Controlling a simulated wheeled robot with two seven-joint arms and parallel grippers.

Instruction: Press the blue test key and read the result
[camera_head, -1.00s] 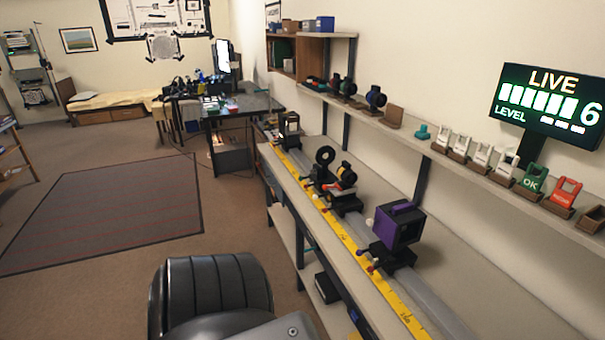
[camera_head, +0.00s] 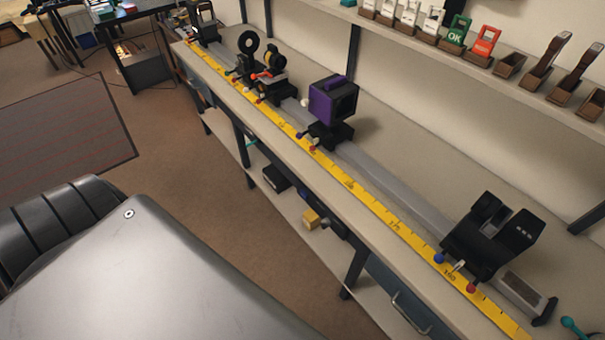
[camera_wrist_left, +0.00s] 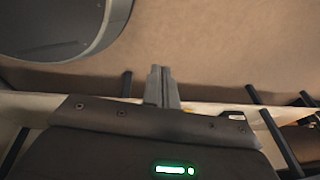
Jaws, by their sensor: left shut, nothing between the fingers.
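I cannot make out a blue key for certain. A small blue ball knob (camera_head: 438,258) shows on the black carriage (camera_head: 490,235) at the right end of the bench rail in the head view, with a red knob (camera_head: 471,288) close by. The level display is out of view. My left gripper (camera_wrist_left: 161,72) is shut and empty in the left wrist view, with brown floor behind its fingers. It does not show in the head view. My right gripper is in neither view.
A long bench carries a yellow scale (camera_head: 349,183) and a grey rail. A purple-and-black box (camera_head: 331,100) and ringed mounts (camera_head: 249,43) stand on it. A wall shelf above holds a green OK card (camera_head: 455,32), a red card (camera_head: 486,42) and wooden holders. Open carpet lies left of the bench.

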